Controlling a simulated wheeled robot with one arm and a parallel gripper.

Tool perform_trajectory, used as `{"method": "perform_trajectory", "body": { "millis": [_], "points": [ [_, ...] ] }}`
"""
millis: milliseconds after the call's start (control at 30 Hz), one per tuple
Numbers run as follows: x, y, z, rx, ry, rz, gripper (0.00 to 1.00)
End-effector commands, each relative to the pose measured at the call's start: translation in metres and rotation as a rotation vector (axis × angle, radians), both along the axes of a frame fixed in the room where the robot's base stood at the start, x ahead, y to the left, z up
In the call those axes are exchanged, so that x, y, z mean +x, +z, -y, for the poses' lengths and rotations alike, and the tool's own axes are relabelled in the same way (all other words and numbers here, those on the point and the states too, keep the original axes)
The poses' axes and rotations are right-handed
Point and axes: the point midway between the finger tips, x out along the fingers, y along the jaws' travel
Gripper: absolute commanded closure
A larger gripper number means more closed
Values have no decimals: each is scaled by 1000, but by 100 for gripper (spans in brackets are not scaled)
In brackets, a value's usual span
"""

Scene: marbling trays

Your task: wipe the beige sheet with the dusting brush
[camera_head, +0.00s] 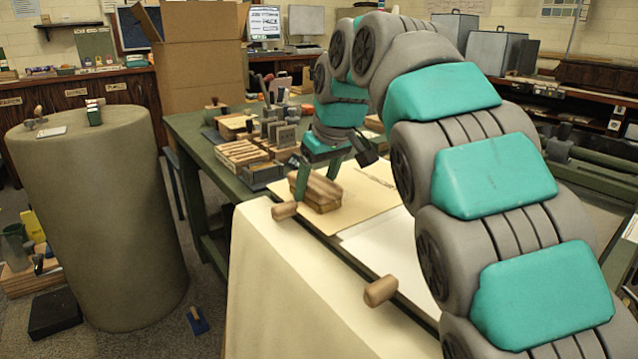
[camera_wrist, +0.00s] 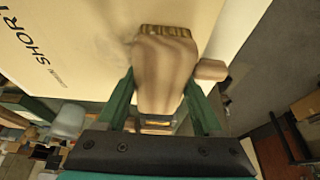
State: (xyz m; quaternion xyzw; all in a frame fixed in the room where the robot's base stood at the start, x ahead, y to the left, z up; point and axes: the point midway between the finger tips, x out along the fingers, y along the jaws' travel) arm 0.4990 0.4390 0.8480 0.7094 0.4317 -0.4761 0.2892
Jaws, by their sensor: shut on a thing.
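The beige sheet (camera_head: 372,190) lies flat on the table around and behind my gripper. In the wrist view it fills the upper left (camera_wrist: 90,45), with large dark lettering, part of which reads "SHORT". The dusting brush (camera_head: 320,193) is a brown wooden block over the sheet's near-left part. In the wrist view the brush (camera_wrist: 165,65) points away from me, with a ribbed, bristle-like end over the sheet. My gripper (camera_head: 318,172) is shut on the brush, with green fingers on either side (camera_wrist: 160,88). I cannot tell whether the brush touches the sheet.
Two wooden knobs (camera_head: 284,211) (camera_head: 381,291) stick out at the table's near edge. A white board (camera_head: 395,250) lies nearer than the sheet. Wooden racks and blocks (camera_head: 240,153) crowd the table's left. A round drum stand (camera_head: 95,220) stands on the floor at left.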

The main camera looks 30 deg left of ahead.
Motion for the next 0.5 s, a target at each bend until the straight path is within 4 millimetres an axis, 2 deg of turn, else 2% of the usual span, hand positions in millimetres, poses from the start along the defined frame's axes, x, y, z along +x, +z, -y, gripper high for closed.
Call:
{"method": "perform_trajectory", "body": {
  "millis": [500],
  "points": [
    [30, 2, 15, 4, -1, 5, 97]
  ]
}}
